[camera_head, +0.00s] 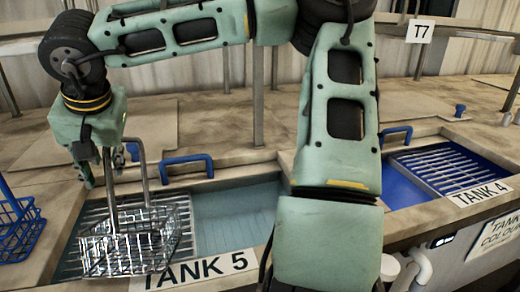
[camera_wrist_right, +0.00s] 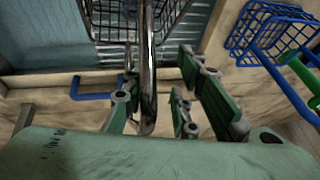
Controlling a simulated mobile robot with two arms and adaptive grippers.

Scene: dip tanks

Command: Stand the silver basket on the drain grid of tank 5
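The silver basket (camera_head: 140,243), a wire mesh box with a tall handle, is upright over the drain grid (camera_head: 97,213) of tank 5 (camera_head: 237,216). It looks to be standing on the grid; its underside is hidden, so contact cannot be confirmed. My right gripper (camera_head: 108,170) is at the top of the handle. In the right wrist view the silver handle (camera_wrist_right: 147,75) passes between my spread fingers (camera_wrist_right: 152,104), with gaps beside it. The basket's mesh (camera_wrist_right: 118,22) shows beyond, and the grid (camera_wrist_right: 192,20) shows beside it. My left gripper is not in view.
A blue basket (camera_head: 20,232) is at the left; it also shows in the wrist view (camera_wrist_right: 258,35). A blue handle (camera_head: 188,160) is behind tank 5. Tank 4 (camera_head: 402,190), with its own grid (camera_head: 440,168), lies right. The T7 sign (camera_head: 419,32) hangs at the back.

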